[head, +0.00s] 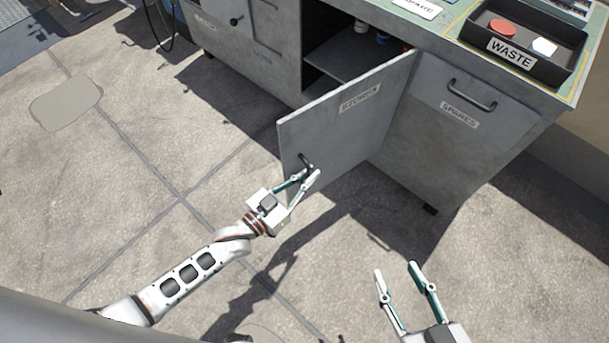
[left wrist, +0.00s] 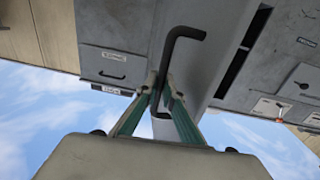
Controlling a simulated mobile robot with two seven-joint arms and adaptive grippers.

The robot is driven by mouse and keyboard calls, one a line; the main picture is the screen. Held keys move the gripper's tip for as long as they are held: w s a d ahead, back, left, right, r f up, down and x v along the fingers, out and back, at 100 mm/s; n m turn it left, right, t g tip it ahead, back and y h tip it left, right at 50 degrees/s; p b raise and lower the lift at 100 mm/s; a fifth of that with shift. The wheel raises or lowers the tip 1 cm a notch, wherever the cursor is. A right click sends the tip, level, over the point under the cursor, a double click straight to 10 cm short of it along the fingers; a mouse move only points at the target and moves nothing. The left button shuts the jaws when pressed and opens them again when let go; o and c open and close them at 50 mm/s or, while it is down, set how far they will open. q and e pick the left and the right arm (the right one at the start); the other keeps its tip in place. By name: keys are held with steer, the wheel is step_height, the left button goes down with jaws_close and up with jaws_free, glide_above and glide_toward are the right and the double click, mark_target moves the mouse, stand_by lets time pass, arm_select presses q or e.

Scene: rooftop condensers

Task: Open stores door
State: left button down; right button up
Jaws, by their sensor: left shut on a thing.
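The grey stores door (head: 350,125), with a label on its face, stands swung well out from the cabinet. A dark bar handle (head: 305,162) is near its free edge. My left gripper (head: 308,174) is at that handle, its fingers shut on it. In the left wrist view the fingers (left wrist: 163,95) close around the lower part of the dark bent handle (left wrist: 172,55). Behind the door the cabinet opening (head: 345,50) shows a shelf with a few small items, partly hidden. My right gripper (head: 405,275) is open and empty, over the floor at the lower right.
The SPARES drawer (head: 465,100) is right of the door. On the bench top (head: 455,30) sits a black WASTE tray (head: 545,65) holding a red and a white piece. A dark cable (head: 160,30) hangs at the upper left. The paved floor (head: 120,180) is clear at the left.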

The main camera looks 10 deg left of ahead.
arm_select(q)
steer(key=shift+s+d, duration=0.1)
steer(key=shift+d, duration=0.05)
stand_by(0.4)
steer(key=c, duration=2.5)
jaws_free()
steer(key=v, duration=1.2)
steer(key=shift+s+d, duration=0.1)
